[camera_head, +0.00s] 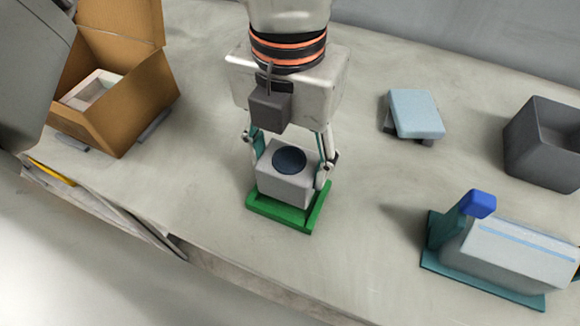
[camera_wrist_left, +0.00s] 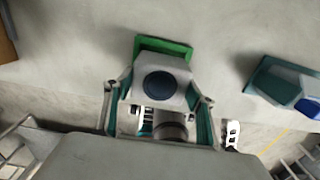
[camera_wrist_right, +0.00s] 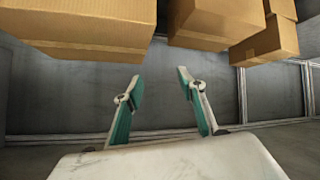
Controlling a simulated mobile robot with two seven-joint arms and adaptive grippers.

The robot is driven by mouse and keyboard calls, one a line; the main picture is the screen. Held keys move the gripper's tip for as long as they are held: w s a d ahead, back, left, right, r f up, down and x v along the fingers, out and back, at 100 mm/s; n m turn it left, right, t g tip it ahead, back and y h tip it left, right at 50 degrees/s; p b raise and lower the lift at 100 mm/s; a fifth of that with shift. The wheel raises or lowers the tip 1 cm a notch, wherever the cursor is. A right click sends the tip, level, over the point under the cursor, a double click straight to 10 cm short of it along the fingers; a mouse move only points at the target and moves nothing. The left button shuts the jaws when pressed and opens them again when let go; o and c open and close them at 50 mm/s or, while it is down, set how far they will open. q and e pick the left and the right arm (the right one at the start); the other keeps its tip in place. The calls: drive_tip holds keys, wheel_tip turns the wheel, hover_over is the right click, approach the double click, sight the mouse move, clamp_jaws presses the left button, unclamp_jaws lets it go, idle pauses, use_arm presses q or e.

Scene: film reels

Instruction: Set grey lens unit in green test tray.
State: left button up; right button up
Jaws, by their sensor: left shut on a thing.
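The grey lens unit (camera_head: 288,186) is a pale grey block with a dark round lens on top. My left gripper (camera_head: 291,168) is shut on it, one finger on each side. The green test tray (camera_head: 310,219) lies on the table, and the unit is in or just over it; I cannot tell whether it touches the floor of the tray. In the left wrist view the lens unit (camera_wrist_left: 160,86) sits between the fingers, with the tray (camera_wrist_left: 165,45) showing beyond it. My right gripper (camera_wrist_right: 161,95) is open and empty, away from the table, facing cardboard boxes.
An open cardboard box (camera_head: 124,92) with a white insert stands at the left. A light blue block (camera_head: 416,113) lies on a dark piece, right of centre. A dark grey bin (camera_head: 541,150) and a grey and teal device with a blue knob (camera_head: 505,253) stand at the right.

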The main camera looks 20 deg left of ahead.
use_arm(q)
wheel_tip(320, 180, down, 3)
drive_tip(key=shift+r, duration=0.1)
drive_tip(key=shift+f, duration=0.2)
drive_tip(key=o, duration=1.6)
